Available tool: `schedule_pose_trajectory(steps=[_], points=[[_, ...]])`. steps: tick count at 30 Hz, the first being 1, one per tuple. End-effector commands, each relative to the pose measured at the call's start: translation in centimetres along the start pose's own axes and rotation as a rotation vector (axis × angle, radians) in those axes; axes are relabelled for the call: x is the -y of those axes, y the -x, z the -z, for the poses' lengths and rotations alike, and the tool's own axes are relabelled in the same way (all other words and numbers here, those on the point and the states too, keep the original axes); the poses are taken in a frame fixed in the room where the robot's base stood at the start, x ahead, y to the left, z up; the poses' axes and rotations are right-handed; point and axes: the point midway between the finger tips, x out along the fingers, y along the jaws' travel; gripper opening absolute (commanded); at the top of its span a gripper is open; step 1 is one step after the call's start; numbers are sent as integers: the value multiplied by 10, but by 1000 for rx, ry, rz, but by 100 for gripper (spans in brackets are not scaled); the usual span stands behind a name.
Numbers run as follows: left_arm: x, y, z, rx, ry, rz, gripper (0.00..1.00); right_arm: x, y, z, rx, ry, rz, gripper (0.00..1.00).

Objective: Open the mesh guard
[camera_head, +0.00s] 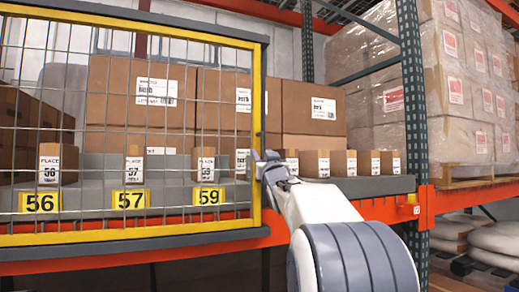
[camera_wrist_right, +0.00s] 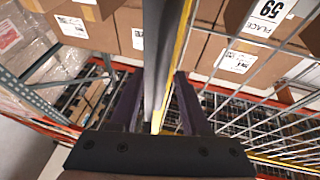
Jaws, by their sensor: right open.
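The mesh guard (camera_head: 258,100) is a yellow-framed wire panel covering the left half of the rack in the head view, and it looks closed. Its yellow edge and a grey upright bar run down the middle of the right wrist view (camera_wrist_right: 185,35). My right gripper (camera_head: 266,160) is at the guard's right edge, around mid-height. In the right wrist view its two dark fingers (camera_wrist_right: 158,88) stand open, one on each side of the edge; whether they touch it I cannot tell. My left gripper is not in view.
Behind the mesh stand brown boxes (camera_head: 140,90) and a grey shelf with yellow labels 56, 57 and 59. Small boxes (camera_head: 315,163) stand right of the guard. A green rack post (camera_head: 412,100) and wrapped pallets (camera_head: 470,110) are on the right. An orange beam (camera_head: 375,208) runs below.

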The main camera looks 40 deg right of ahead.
Motion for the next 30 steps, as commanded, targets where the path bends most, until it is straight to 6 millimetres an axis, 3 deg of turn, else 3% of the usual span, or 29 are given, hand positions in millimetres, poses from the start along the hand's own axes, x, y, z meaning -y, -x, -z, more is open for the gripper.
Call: schedule_pose_trajectory(steps=[8, 9, 12, 30], points=[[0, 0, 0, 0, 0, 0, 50, 0, -1, 0, -1, 0, 0, 47], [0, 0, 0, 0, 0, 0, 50, 0, -1, 0, -1, 0, 0, 32], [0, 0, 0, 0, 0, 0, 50, 0, -1, 0, 0, 0, 0, 0], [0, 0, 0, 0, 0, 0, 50, 0, -1, 0, 0, 0, 0, 0]])
